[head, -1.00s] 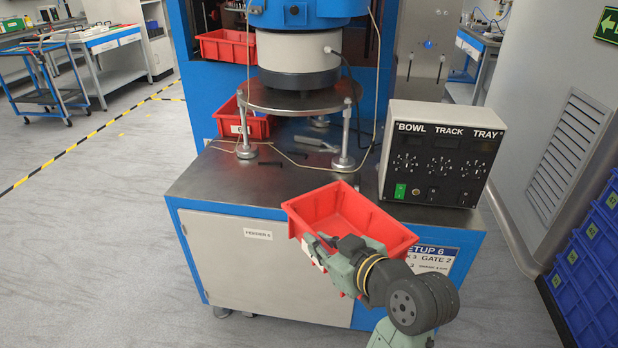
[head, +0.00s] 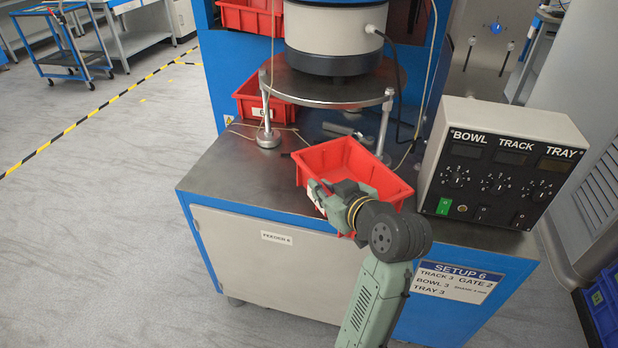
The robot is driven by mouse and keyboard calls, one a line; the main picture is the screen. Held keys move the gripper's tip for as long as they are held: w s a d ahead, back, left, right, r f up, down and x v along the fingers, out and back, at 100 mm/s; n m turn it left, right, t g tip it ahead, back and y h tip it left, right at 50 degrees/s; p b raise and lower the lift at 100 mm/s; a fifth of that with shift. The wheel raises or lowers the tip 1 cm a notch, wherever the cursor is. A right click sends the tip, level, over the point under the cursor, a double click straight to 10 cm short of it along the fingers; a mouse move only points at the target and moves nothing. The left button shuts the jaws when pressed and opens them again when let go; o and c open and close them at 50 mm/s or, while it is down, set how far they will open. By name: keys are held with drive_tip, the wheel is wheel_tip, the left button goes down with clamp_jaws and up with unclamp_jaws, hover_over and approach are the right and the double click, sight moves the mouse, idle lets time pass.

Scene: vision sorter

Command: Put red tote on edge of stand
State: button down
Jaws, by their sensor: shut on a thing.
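The red tote (head: 345,160) is an empty open box near the front edge of the metal-topped stand (head: 235,178), left of the control box. My gripper (head: 325,196) is shut on the tote's near left wall. The tote looks slightly tilted and covers part of the stand top and its front edge. I cannot tell whether its underside touches the top. My wrist and arm hide its near lower side.
The control box (head: 505,165) stands close on the right. A round plate on posts (head: 330,88) carries the bowl feeder behind the tote. Another red tote (head: 258,100) sits at the back left. The stand top is clear at the front left.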

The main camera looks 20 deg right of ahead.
sight(304, 178)
drive_tip(key=w, duration=0.2)
drive_tip(key=w+a+p, duration=0.1)
drive_tip(key=w, duration=0.5)
drive_tip(key=shift+a+f+p, duration=0.25)
drive_tip(key=shift+f+p, duration=0.05)
drive_tip(key=shift+w+f+p, duration=0.15)
drive_tip(key=shift+f+p, duration=0.3)
drive_tip(key=shift+f, duration=1.4)
drive_tip(key=c, duration=1.7)
unclamp_jaws()
